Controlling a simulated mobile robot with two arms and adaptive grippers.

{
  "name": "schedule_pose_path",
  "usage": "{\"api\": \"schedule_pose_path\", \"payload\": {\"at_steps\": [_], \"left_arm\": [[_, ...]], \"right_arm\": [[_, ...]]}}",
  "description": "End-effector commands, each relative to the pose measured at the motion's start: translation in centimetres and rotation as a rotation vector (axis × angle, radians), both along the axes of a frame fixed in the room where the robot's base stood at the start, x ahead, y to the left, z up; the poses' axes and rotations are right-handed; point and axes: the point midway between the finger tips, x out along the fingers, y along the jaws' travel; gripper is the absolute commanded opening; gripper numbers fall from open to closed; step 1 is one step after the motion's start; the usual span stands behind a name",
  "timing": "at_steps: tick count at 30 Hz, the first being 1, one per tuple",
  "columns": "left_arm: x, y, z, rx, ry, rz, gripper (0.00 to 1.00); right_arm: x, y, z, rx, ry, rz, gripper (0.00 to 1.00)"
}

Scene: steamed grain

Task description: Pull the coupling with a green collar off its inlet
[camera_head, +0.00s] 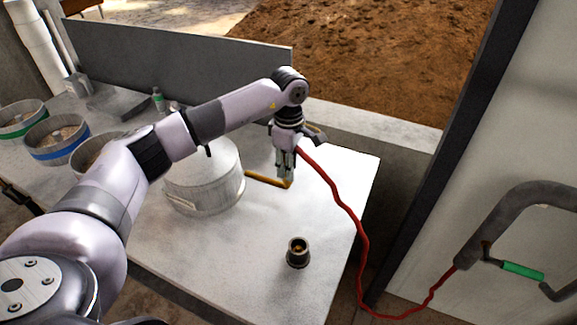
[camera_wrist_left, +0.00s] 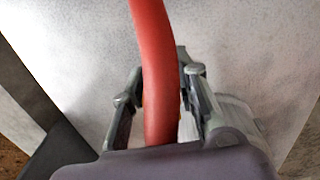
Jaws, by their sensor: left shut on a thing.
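My left gripper (camera_head: 286,172) points down over the far part of the pale table and is shut on the coupling at the end of the red hose (camera_head: 341,202). The fingers hide the coupling, and I cannot make out its green collar. A brass pipe (camera_head: 262,179) runs from the white drum (camera_head: 205,178) to just below the fingertips. I cannot tell whether the coupling still sits on this inlet. In the left wrist view the red hose (camera_wrist_left: 155,70) passes down between the two fingers (camera_wrist_left: 165,110). My right gripper is not in view.
A dark cup-like fitting with brass inside (camera_head: 298,252) stands on the table (camera_head: 240,285). The hose hangs over the right edge to a grey wall pipe (camera_head: 500,220) near a green-gripped lever (camera_head: 522,270). Round containers with coloured bands (camera_head: 58,140) stand left.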

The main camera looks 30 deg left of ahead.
Motion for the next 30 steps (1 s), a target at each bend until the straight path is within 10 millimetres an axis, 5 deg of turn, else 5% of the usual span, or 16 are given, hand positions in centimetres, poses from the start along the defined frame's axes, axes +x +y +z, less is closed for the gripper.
{"api": "schedule_pose_path", "payload": {"at_steps": [1, 10, 30], "left_arm": [[-0.5, 0.4, -1.2, 0.012, 0.022, 0.004, 0.19], [-0.5, 0.4, -1.2, 0.012, 0.022, 0.004, 0.00], [-0.5, 0.4, 0.0, 0.011, 0.021, 0.004, 0.00]], "right_arm": [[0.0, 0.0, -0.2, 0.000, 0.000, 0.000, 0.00], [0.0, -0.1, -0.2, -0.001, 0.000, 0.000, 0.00], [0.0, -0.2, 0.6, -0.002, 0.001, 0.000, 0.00]]}}
